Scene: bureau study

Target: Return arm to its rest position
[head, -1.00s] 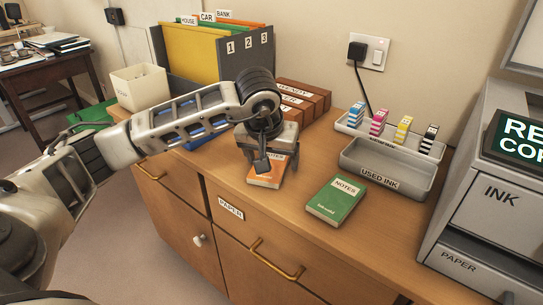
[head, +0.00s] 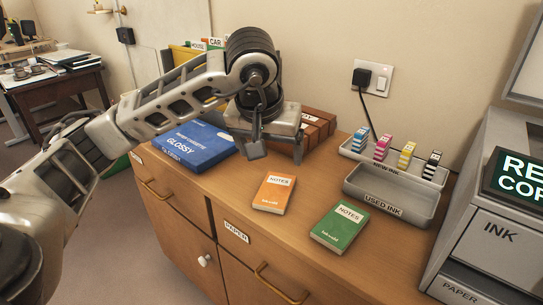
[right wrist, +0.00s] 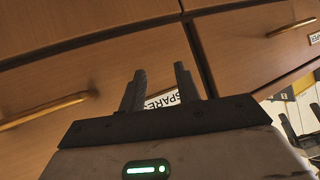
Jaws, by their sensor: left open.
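My left arm reaches in from the left in the head view. Its gripper (head: 276,152) is open and empty, held above the cabinet top behind the orange notebook. The orange notebook (head: 273,194), labelled NOTES, lies flat on the cabinet top, apart from the fingers. A green notebook (head: 339,230) lies to its right. My right gripper (right wrist: 160,75) shows in the right wrist view, with its two fingers apart and nothing between them. It faces wooden drawer fronts, and a SPARES label shows behind its fingers.
A blue GLOSSY box (head: 185,148) lies under my left arm on the cabinet top (head: 222,190). Brown boxes (head: 318,128) and binders stand behind the gripper. The USED INK tray (head: 385,212), ink cartridges and a grey printer (head: 490,215) are at the right.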

